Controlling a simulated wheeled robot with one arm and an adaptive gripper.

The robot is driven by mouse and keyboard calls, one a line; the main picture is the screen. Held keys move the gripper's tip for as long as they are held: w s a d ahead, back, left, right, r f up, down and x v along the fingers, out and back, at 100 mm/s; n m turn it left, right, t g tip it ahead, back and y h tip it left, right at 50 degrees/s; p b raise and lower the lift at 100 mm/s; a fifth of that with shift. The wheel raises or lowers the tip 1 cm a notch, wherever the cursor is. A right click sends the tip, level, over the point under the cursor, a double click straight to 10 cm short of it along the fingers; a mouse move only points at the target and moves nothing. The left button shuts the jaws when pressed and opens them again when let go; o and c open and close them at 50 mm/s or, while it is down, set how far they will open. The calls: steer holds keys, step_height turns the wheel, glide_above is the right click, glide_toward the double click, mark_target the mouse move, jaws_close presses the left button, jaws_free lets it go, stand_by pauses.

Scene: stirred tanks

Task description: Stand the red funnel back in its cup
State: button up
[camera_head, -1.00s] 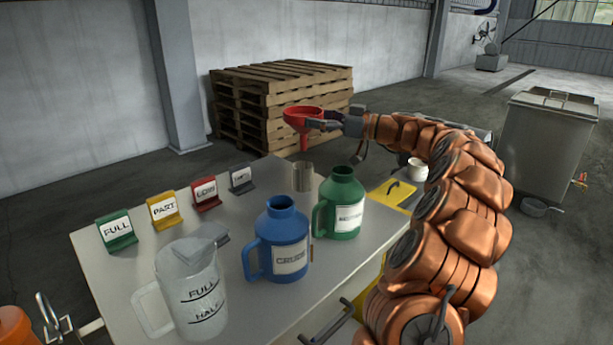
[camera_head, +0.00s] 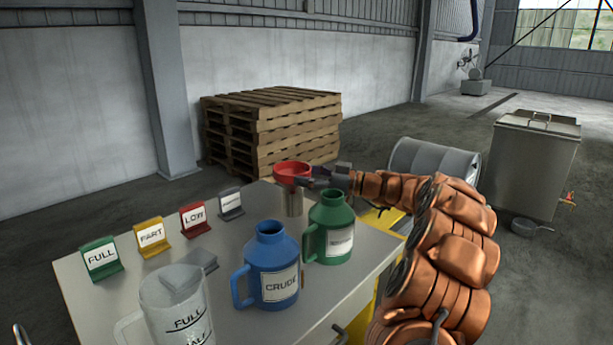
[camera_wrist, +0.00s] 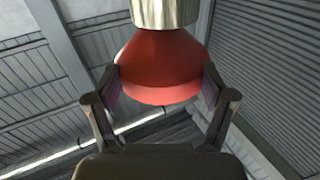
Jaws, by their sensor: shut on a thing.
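The red funnel (camera_head: 291,170) is upright, wide mouth up, over the small metal cup (camera_head: 293,203) at the far end of the table. Its spout is hidden, and its narrow end meets the cup's rim. My gripper (camera_head: 304,182) is shut on the funnel from the right. In the wrist view the funnel (camera_wrist: 160,60) sits between the two fingers (camera_wrist: 163,88), and the metal cup (camera_wrist: 164,10) covers its narrow end. I cannot tell how deep the spout sits.
The green jug (camera_head: 329,232) stands just in front of the cup, and the blue jug (camera_head: 270,270) is nearer. A clear measuring jug (camera_head: 178,305) is at the front left. Label stands, including the red one (camera_head: 194,219), line the left edge. Pallets (camera_head: 270,125) stand behind the table.

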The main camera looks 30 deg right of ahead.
steer(key=shift+f+b, duration=0.95)
steer(key=shift+b, duration=0.25)
steer(key=o, duration=0.8)
steer(key=shift+o, duration=1.1)
steer(key=shift+a+f, duration=0.1)
steer(key=shift+f, duration=0.1)
steer(key=shift+r+p, duration=0.65)
steer(key=shift+p, duration=0.55)
steer(key=v, duration=0.7)
steer(key=shift+s+d+r, duration=0.2)
steer(key=shift+s+d, duration=0.05)
steer(key=shift+d, duration=0.05)
steer(key=shift+r, duration=0.15)
